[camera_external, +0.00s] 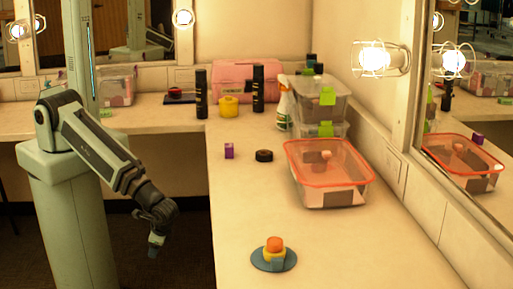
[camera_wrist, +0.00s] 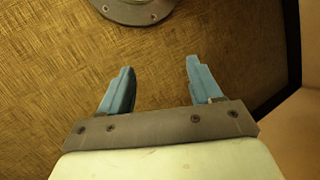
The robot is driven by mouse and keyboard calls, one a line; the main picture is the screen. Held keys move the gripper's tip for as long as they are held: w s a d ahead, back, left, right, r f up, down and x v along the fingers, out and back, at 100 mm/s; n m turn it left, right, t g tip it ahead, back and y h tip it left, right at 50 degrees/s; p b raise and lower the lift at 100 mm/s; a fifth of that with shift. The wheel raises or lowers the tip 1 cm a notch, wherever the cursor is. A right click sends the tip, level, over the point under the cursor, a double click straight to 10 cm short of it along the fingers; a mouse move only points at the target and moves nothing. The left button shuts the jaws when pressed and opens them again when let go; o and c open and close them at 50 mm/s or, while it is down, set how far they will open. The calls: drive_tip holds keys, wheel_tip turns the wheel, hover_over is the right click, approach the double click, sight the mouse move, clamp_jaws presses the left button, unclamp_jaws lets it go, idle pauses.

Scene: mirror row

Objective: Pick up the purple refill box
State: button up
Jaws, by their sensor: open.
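The small purple refill box (camera_external: 229,151) stands on the counter, left of a black round roll, in the external view. Its reflection shows in the right mirror. My gripper (camera_external: 157,245) hangs low beside the counter's left edge, over the dark floor, well apart from the box. In the wrist view my gripper (camera_wrist: 156,85) has its two blue fingers spread with nothing between them. The wrist view does not show the box.
The black roll (camera_external: 264,156) and an orange-rimmed clear bin (camera_external: 328,185) lie right of the box. A blue dish (camera_external: 274,262) with orange and yellow pieces sits at the front. Black cans (camera_external: 201,98) and a yellow roll (camera_external: 228,111) stand behind. The counter between box and dish is clear.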

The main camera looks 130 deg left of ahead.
sight(229, 145)
drive_tip(key=w+a+r+n, duration=0.2)
drive_tip(key=a+r+n, duration=0.3)
drive_tip(key=r, duration=0.5)
drive_tip(key=w+a+r+n+y, duration=0.1)
drive_tip(key=a+r+n, duration=0.4)
drive_tip(key=a+r, duration=0.5)
drive_tip(key=w+a+r+n+t, duration=0.1)
drive_tip(key=w+a+r+n, duration=0.2)
drive_tip(key=a+r, duration=0.4)
drive_tip(key=shift+w+a+r+n+y, duration=0.2)
drive_tip(key=shift+r+n, duration=0.25)
drive_tip(key=shift+r, duration=0.35)
drive_tip(key=shift+w+a+r+n+y, duration=0.1)
drive_tip(key=shift+w+r+n, duration=0.1)
drive_tip(key=shift+r+n, duration=0.45)
drive_tip(key=a+r+n+t, duration=0.2)
drive_tip(key=a+r+n, duration=0.2)
drive_tip(key=a+r, duration=0.4)
drive_tip(key=shift+y, duration=0.3)
drive_tip(key=shift+s+a+x, duration=0.1)
drive_tip(key=shift+a+x, duration=0.05)
drive_tip(key=shift+x, duration=3.6)
drive_tip(key=shift+s+a+x, duration=0.1)
drive_tip(key=shift+a+x, duration=0.1)
drive_tip(key=shift+x, duration=3.5)
drive_tip(key=shift+r, duration=0.15)
drive_tip(key=c, duration=1)
